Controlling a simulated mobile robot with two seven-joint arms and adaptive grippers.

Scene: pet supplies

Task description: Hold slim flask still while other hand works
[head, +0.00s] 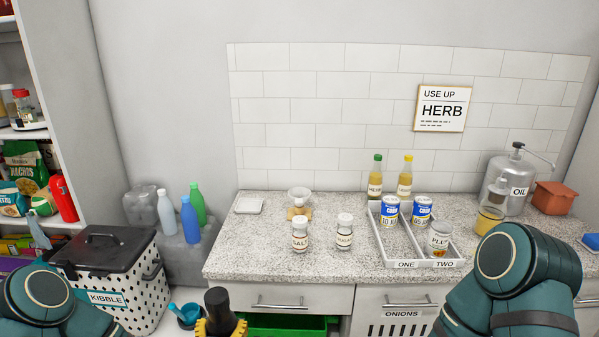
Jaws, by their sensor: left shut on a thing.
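My left gripper (221,328) shows at the bottom edge, left of centre, in front of the counter. Its yellow fingers are shut on a dark, narrow thing with a black top, which I take to be the slim flask (217,300). The flask stands roughly upright between the fingers, and its lower part is cut off by the picture edge. My right arm shows at the lower right, but its gripper is out of view.
The speckled counter (270,235) holds salt (300,235) and another jar (345,232), a divided tray (400,250) with cans, two bottles and an oil can (510,185). A kibble bin (108,275) stands left of the flask, near a blue scoop (190,312).

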